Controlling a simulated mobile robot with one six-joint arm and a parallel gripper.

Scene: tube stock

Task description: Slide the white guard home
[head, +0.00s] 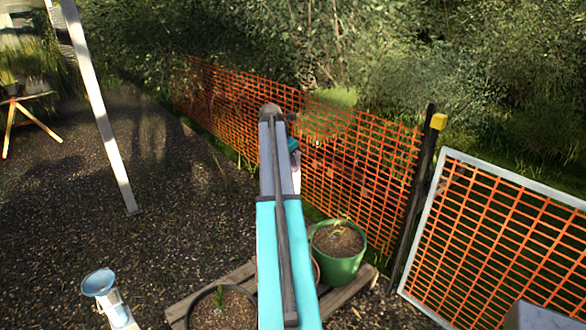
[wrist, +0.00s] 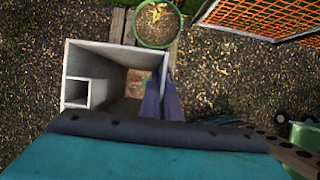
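The white guard (wrist: 115,50) is a pale square tube in the wrist view, left of centre, seen from its open top. A smaller square sleeve (wrist: 77,92) sits at its left side. Brown ground with specks of red and green shows down inside the tube. My gripper (wrist: 163,84) has its dark fingers at the guard's right wall, one on the inner side and one on the outer, and looks shut on that wall. The guard's lower end and what it rests on are hidden.
A green pot (head: 338,262) with a small plant and a dark pot (head: 222,308) stand on a wooden pallet (head: 362,282). Orange mesh fence (head: 350,165) and a framed mesh panel (head: 490,240) stand behind and right. A white post (head: 98,105) stands left; gravel there is open.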

